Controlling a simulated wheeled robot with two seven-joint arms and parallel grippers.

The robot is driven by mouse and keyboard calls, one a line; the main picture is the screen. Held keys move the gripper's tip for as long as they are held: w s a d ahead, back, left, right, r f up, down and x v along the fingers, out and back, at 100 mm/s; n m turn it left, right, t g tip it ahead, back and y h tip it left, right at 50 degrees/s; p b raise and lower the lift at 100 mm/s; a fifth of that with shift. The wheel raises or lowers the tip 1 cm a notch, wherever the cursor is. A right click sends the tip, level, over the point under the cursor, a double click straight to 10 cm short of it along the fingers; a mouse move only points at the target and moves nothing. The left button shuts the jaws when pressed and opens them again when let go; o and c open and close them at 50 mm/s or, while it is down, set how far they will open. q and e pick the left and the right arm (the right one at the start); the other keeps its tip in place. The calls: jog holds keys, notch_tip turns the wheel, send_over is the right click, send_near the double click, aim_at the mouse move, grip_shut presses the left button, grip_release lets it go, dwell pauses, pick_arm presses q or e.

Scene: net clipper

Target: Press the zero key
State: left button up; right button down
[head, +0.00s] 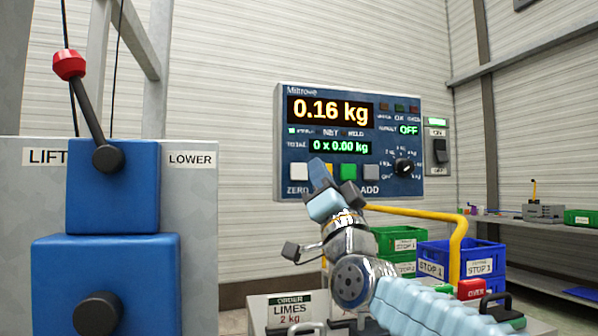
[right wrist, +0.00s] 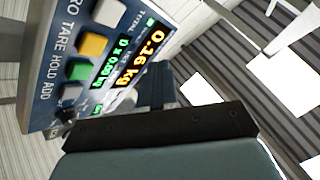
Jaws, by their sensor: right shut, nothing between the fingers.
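The weighing panel (head: 412,180) hangs upright ahead, its upper display reading 0.16 kg and its lower one 0 x 0.00 kg. The white zero key (head: 299,171) is leftmost in its key row, above the ZERO label. It shows at the top edge of the right wrist view (right wrist: 107,12). My right gripper (head: 321,174) is shut and empty, its tip in front of the panel just right of the zero key, overlapping the yellow tare key (right wrist: 92,44). Its fingers (right wrist: 156,90) look apart from the keys in the wrist view. My left gripper is out of view.
The green hold key (head: 348,172) and grey add key (head: 370,171) sit further right, beside a black knob (head: 405,168). A yellow rail (head: 457,245) and blue crates (head: 480,262) stand lower right. A blue lift control with a red-knobbed lever (head: 69,64) stands left.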

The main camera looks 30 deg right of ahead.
aim_at(306, 177)
jog(key=w+d+p, duration=0.2)
jog(key=w+p, duration=0.1)
jog(key=w, duration=0.4)
jog(key=shift+w, duration=0.35)
jog(key=shift+w, duration=0.15)
dwell(1.6)
jog(key=shift+w, duration=0.25)
jog(key=shift+w+d, duration=0.15)
jog(key=shift+w, duration=0.25)
dwell(0.6)
dwell(0.4)
jog(key=shift+s+f+b, duration=0.15)
jog(key=shift+s+b, duration=0.5)
jog(key=shift+b, duration=0.15)
jog(key=shift+s+a, duration=0.15)
jog(key=shift+a, duration=0.05)
